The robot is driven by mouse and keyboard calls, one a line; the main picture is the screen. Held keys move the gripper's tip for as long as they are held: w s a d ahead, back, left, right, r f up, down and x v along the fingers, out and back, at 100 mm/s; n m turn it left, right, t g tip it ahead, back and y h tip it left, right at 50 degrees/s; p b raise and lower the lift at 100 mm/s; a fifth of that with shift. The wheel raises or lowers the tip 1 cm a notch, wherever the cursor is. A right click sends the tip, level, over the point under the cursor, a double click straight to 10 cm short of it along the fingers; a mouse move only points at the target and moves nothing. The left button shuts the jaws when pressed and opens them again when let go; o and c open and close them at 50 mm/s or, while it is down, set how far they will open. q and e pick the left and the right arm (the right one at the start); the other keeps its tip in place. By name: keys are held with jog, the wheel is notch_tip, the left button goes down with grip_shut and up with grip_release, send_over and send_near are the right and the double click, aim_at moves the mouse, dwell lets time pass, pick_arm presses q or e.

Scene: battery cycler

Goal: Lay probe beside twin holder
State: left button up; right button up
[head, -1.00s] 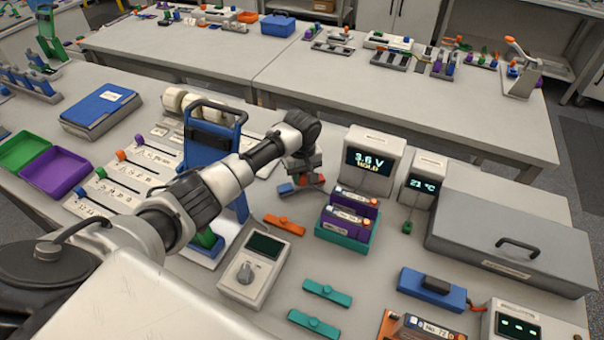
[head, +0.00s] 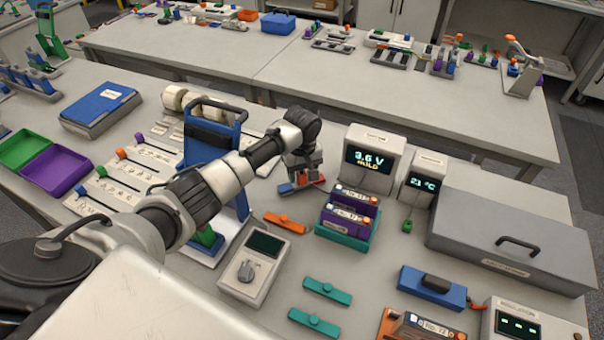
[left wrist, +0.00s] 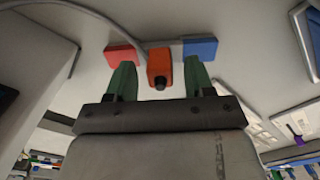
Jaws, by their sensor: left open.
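My left gripper (head: 303,180) is low over the table, left of the voltage display. In the left wrist view its green fingers (left wrist: 158,80) are open. An orange block with a dark tip (left wrist: 159,66), seemingly the probe, sits between them with a visible gap on each side. Just beyond is a piece with a red end (left wrist: 121,55) and a blue end (left wrist: 200,48) joined by a grey middle, seemingly the twin holder; its blue end also shows in the head view (head: 286,188). I cannot tell whether block and holder touch. My right gripper is out of view.
A voltage display (head: 372,160) and a teal tray (head: 345,240) holding purple batteries stand right of the gripper. A blue upright frame (head: 212,150) stands left. An orange bar (head: 285,223) and a dial meter (head: 262,262) lie nearer. A grey cable (left wrist: 100,15) arcs across the wrist view.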

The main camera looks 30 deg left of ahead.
aim_at(302, 173)
pick_arm(q)
notch_tip(302, 173, up, 11)
jog(key=b, duration=0.1)
jog(key=shift+r, duration=0.2)
dwell(0.4)
